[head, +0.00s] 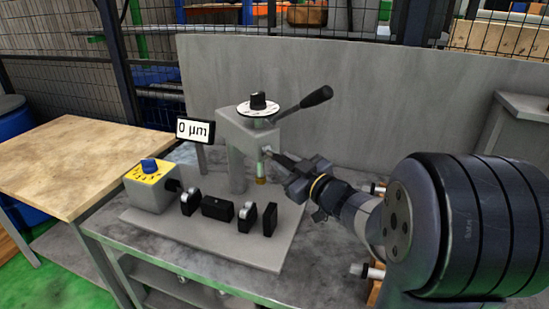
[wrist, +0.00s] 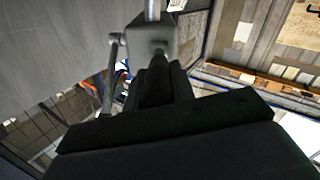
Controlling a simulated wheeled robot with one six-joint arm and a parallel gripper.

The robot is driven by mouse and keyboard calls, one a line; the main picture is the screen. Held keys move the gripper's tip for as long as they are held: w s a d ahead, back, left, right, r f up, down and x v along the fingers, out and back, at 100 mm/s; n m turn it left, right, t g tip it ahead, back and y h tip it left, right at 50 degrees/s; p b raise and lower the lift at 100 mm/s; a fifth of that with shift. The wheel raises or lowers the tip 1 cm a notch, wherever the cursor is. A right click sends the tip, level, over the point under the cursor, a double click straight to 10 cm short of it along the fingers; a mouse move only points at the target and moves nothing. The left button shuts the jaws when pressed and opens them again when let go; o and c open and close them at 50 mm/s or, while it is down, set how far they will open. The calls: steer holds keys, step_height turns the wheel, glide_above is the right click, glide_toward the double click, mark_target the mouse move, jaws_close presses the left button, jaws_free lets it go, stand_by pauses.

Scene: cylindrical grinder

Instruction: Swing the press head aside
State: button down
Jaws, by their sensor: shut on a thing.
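The press head (head: 252,132) is a grey block on a grey column at the back of a flat plate. A white dial with a black knob (head: 258,101) sits on top, and a lever with a black grip (head: 316,97) slants up to the right. A brass-coloured tip (head: 261,180) hangs below its front end. My gripper (head: 272,154) reaches in from the right and is shut at the head's front end. In the wrist view, the fingers (wrist: 158,85) close around a dark grip that points to the grey head (wrist: 151,38). The fingers hide most of this grip.
A display reading 0 µm (head: 195,130) stands left of the column. A grey panel (head: 375,95) rises behind. A wooden-topped table (head: 75,155) adjoins at left.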

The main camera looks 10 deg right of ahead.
steer(key=w+d+n+g+y+p, duration=0.3)
steer(key=w+d+n+y+p, duration=0.1)
steer(key=d, duration=0.4)
steer(key=shift+w+g+y+p, duration=0.3)
steer(key=shift+w+y+p, duration=0.3)
steer(key=shift+w+p, duration=0.05)
steer(key=shift+r, duration=0.1)
steer(key=c, duration=1.2)
jaws_free()
steer(key=b+v, duration=0.1)
steer(key=v, duration=0.9)
steer(key=shift+s+d+b, duration=0.25)
steer(key=shift+b, duration=0.1)
